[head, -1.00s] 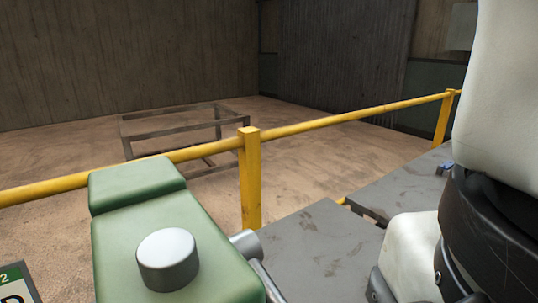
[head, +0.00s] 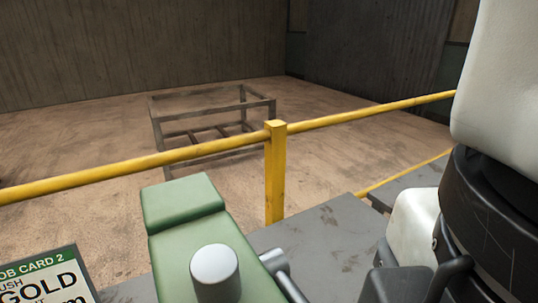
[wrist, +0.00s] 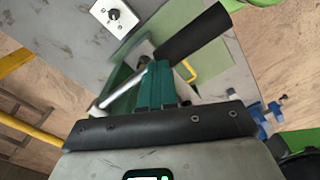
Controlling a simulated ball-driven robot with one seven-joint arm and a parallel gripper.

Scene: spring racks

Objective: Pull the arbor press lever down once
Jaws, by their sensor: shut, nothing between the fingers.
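The green arbor press (head: 190,207) stands at the bottom middle of the head view, with a silver ram top (head: 215,270). Its lever rod (head: 290,285) slopes down from a silver hub on the right side and leaves the frame. In the wrist view the silver lever rod (wrist: 120,86) runs up toward a thick black handle grip (wrist: 192,32). My gripper (wrist: 157,68) shows teal fingers, shut and empty, close to the lever and overlapping it in view. I cannot tell whether they touch it. The fingers are out of the head view.
A job card (head: 45,280) stands left of the press. A yellow railing (head: 275,170) runs behind the grey bench (head: 320,235). A metal frame table (head: 210,115) stands on the floor beyond. A switch plate (wrist: 114,15) shows in the wrist view.

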